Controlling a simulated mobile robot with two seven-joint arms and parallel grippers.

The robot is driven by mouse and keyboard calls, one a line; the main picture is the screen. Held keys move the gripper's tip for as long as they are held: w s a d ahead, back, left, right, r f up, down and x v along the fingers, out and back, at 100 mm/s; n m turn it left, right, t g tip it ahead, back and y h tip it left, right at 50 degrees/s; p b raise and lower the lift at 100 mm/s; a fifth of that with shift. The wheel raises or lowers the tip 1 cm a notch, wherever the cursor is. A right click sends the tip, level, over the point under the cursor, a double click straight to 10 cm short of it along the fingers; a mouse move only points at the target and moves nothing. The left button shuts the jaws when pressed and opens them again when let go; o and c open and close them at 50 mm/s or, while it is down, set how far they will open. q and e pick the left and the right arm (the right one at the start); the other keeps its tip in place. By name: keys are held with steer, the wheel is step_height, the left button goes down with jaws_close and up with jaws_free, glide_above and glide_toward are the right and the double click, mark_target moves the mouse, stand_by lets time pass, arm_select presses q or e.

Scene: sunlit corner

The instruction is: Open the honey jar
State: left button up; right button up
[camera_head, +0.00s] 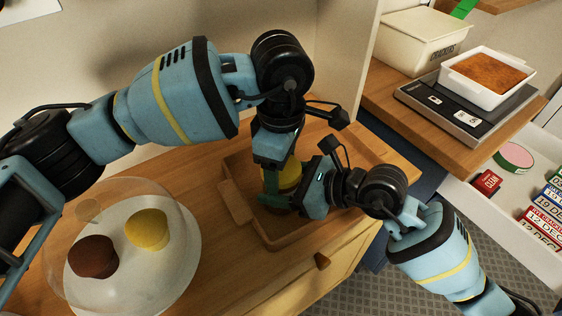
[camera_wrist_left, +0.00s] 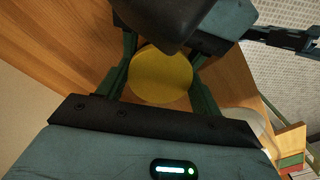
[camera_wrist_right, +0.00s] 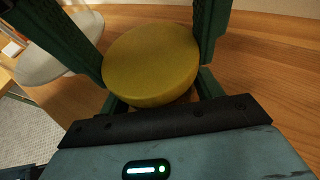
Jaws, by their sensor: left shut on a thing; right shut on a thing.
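The honey jar (camera_head: 291,174) shows as a yellow shape, largely hidden between my two grippers above a shallow wooden tray. My left gripper (camera_head: 270,190) comes down from above, its green fingers shut at the jar's left side. In the left wrist view, a round yellow disc (camera_wrist_left: 160,76) lies between its fingers. My right gripper (camera_head: 291,199) reaches in from the right, low beside the jar, its fingertips mostly hidden. In the right wrist view, a round yellow top (camera_wrist_right: 152,62) sits between its fingers. I cannot tell which gripper is on the lid and which on the body.
The wooden tray (camera_head: 235,205) lies on the cabinet top. A clear dome (camera_head: 85,205) covers brown and yellow cakes on a white plate (camera_head: 150,275) at left. Right are a scale (camera_head: 455,110), a baking dish (camera_head: 515,88), a cream box (camera_head: 420,40) and an open drawer (camera_head: 480,215).

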arm_select(q)
steer(key=n, duration=0.7)
steer(key=shift+n, duration=0.3)
steer(key=o, duration=1.1)
steer(key=shift+s, duration=0.1)
steer(key=shift+d+r, duration=0.1)
steer(key=shift+r, duration=2.25)
steer(key=shift+c, duration=0.5)
steer(key=m, duration=0.2)
steer(key=r+m, duration=0.1)
steer(key=m, duration=0.1)
steer(key=shift+r, duration=0.2)
steer(key=m, duration=0.2)
steer(key=r+m, duration=0.1)
steer(key=m, duration=0.1)
steer(key=r+m, duration=0.1)
steer(key=m, duration=0.1)
steer(key=shift+f, duration=0.15)
